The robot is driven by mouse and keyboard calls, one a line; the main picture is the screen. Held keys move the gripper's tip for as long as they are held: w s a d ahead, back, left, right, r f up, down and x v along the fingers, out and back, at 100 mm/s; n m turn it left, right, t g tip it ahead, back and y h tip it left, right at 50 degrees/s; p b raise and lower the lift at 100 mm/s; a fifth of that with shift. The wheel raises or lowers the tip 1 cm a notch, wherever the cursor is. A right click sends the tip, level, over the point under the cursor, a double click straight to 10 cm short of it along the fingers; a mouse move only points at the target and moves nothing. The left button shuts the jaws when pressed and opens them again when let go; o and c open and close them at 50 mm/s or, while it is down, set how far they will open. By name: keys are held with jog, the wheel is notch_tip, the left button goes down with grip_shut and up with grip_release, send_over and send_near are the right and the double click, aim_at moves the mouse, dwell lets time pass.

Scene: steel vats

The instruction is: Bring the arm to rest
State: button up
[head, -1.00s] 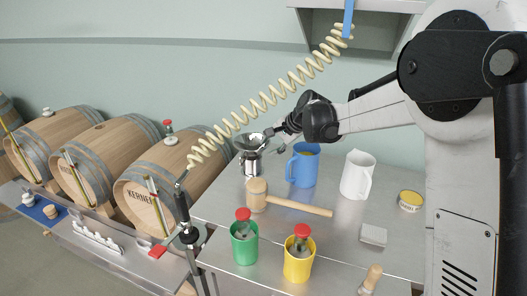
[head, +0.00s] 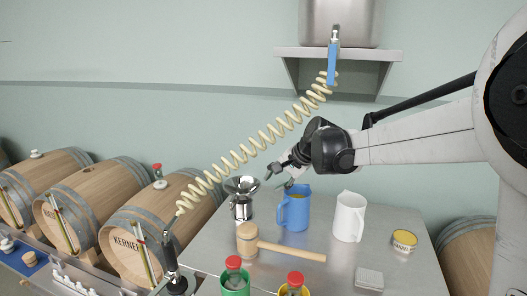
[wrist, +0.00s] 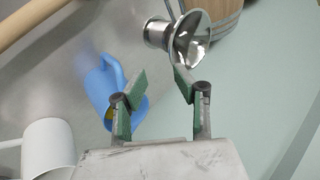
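My gripper (head: 279,179) hangs above the steel table between the funnel and the blue jug. In the wrist view its two green-padded fingers (wrist: 159,87) stand apart with nothing between them, so it is open and empty. My arm reaches in from the right. The steel funnel (head: 242,185) sits on a small metal vessel (head: 242,208) to the left of the gripper; it also shows in the wrist view (wrist: 192,45). The blue jug (head: 294,212) stands below and right of the gripper, partly behind a finger in the wrist view (wrist: 104,88).
A white jug (head: 349,217), a wooden mallet (head: 247,240) and a yellow tin (head: 404,241) are on the table. Green (head: 234,282) and yellow containers stand at the front. A coiled hose (head: 245,150) runs diagonally close to the gripper. Barrels (head: 130,235) stand left.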

jog(key=s+d+r+n+h, duration=0.1)
jog(key=s+d+r, duration=0.1)
jog(key=s, duration=0.3)
jog(key=s+d+r+n, duration=0.1)
jog(key=s+d+r, duration=0.15)
jog(key=s, duration=0.25)
jog(key=s+d+f+n+h, duration=0.1)
jog(key=s+d+f, duration=0.1)
jog(key=s, duration=0.7)
jog(key=s+d+f+n+t+h, duration=0.1)
jog(key=s+d+f+n+h, duration=0.1)
jog(key=s+d, duration=0.3)
jog(key=s+d+f+n+h, duration=0.1)
jog(key=s+d, duration=0.3)
jog(key=s, duration=0.9)
jog(key=shift+s+d+f+n+t+h, duration=0.25)
jog(key=shift+f+n+t, duration=0.2)
jog(key=shift+f, duration=0.3)
